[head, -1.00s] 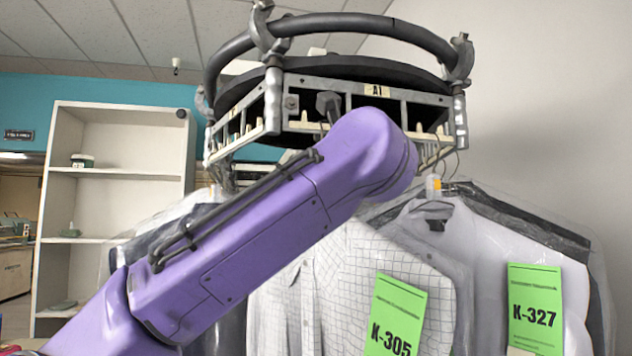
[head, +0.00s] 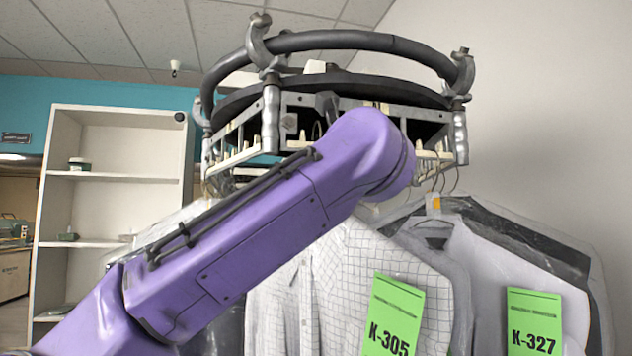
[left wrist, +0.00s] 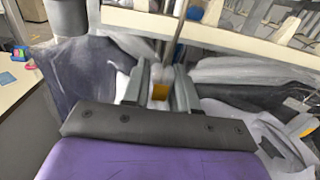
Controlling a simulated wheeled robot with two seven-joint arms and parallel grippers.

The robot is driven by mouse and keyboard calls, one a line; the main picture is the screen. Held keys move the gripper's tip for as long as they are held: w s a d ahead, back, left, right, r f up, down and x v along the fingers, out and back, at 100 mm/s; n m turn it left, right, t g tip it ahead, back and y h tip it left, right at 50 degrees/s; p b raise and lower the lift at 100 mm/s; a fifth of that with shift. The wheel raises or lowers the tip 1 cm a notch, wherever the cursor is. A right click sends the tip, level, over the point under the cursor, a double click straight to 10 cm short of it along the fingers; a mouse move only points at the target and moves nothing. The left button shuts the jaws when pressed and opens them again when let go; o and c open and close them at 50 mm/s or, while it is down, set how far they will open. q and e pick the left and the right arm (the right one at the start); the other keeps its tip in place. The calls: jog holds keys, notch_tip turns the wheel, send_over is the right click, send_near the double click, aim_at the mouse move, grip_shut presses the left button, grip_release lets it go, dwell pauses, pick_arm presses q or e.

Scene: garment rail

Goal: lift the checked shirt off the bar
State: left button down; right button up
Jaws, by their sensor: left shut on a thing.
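The checked shirt (head: 345,285), white with a grey grid under clear film, hangs below the round rail (head: 385,95) and bears a green K-305 tag (head: 393,312). My left arm crosses in front of the rail in the head view and hides its gripper and the shirt's hook. I cannot see whether the hook touches the bar.
A white garment with a green K-327 tag (head: 534,322) hangs close on the right, near the checked shirt. Other bagged garments hang behind. White shelves (head: 110,200) stand at the left, and a pale wall is at the right.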

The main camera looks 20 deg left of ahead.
pick_arm(q)
jog(key=shift+s+d, duration=0.25)
jog(key=shift+s, duration=0.15)
jog(key=b+v, duration=0.1)
jog(key=v, duration=0.5)
jog(key=shift+b, duration=0.4)
jog(key=shift+s+d, duration=0.1)
jog(key=v, duration=1.1)
jog(key=shift+s+d+b, duration=0.25)
jog(key=shift+s+b, duration=0.1)
jog(key=shift+b, duration=0.05)
